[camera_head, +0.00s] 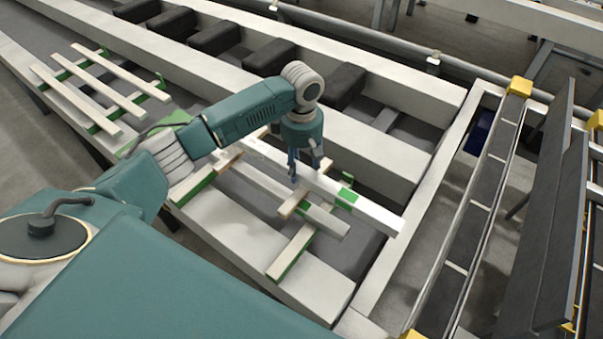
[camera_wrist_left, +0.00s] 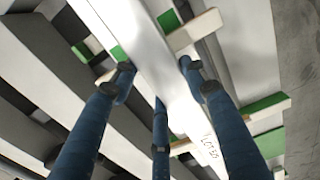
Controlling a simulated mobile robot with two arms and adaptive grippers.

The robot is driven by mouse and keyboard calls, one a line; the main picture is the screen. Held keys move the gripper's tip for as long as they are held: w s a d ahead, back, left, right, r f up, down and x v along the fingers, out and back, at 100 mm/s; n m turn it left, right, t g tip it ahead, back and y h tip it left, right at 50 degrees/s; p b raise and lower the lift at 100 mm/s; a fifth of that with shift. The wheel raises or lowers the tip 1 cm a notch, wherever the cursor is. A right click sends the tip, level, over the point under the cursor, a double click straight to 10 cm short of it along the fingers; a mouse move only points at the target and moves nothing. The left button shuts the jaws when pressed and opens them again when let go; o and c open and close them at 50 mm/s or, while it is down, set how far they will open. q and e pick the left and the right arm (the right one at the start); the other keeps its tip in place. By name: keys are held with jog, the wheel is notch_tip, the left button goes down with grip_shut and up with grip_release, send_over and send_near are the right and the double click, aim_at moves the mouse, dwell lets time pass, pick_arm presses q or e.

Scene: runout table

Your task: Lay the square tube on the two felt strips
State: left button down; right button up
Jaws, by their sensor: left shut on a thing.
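A long pale square tube (camera_head: 376,216) runs diagonally under my left gripper (camera_head: 303,172). In the left wrist view the tube (camera_wrist_left: 150,60) passes between the blue fingers of that gripper (camera_wrist_left: 158,85), which is shut on it; dark writing marks its side. Green felt shows on the wooden bars under and beside it: one felt strip (camera_head: 283,267) at the near right, another (camera_head: 197,186) at the left. A second pale bar (camera_head: 325,221) lies alongside, nearer me. I cannot tell whether the held tube touches the felt. My right gripper is not in view.
Several pale bars (camera_head: 108,88) lie on green-topped supports at the upper left. Dark blocks (camera_head: 270,57) sit between the long pale beams behind my arm. A roller conveyor (camera_head: 478,190) with yellow end caps (camera_head: 520,87) runs along the right. Bare floor shows left and right.

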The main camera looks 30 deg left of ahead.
aim_at(301, 175)
pick_arm(q)
jog(key=shift+f+p, duration=0.3)
jog(key=shift+f, duration=1.6)
jog(key=c, duration=0.9)
grip_release()
jog(key=shift+s+f, duration=0.15)
jog(key=shift+f, duration=0.05)
jog(key=shift+c, duration=0.2)
jog(key=shift+r, duration=0.2)
notch_tip(301, 175, up, 10)
jog(key=shift+r+b, duration=0.25)
jog(key=shift+b, duration=0.85)
jog(key=shift+r, duration=0.75)
